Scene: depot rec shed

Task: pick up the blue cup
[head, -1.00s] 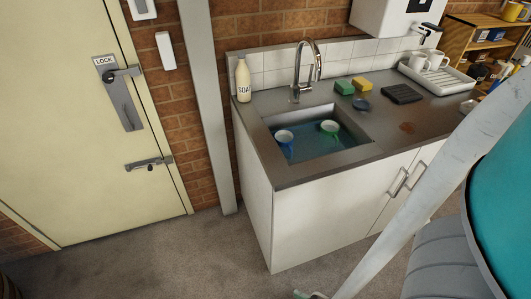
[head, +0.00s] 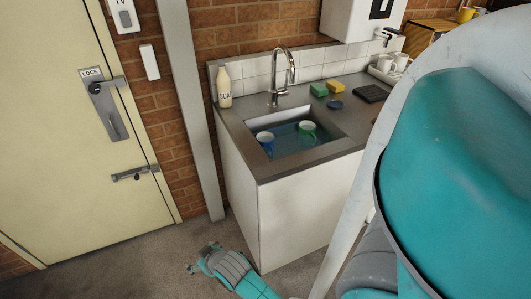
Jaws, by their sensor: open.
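The blue cup (head: 265,139) stands in the left part of the sink basin (head: 325,132), which holds bluish water. A green cup (head: 307,130) is in the same basin to its right. My gripper (head: 190,268) is low in front of the sink cabinet, to the left of its front corner, near floor height. It is open and empty, well below and apart from the blue cup. The lower parts of both cups are in the water.
A tap (head: 283,75) rises behind the basin. A soap bottle (head: 223,86) stands at the counter's back left. Sponges (head: 319,89) and a drying rack (head: 390,72) with white cups lie right. A door (head: 60,130) is left. Floor is clear left of the cabinet (head: 300,208).

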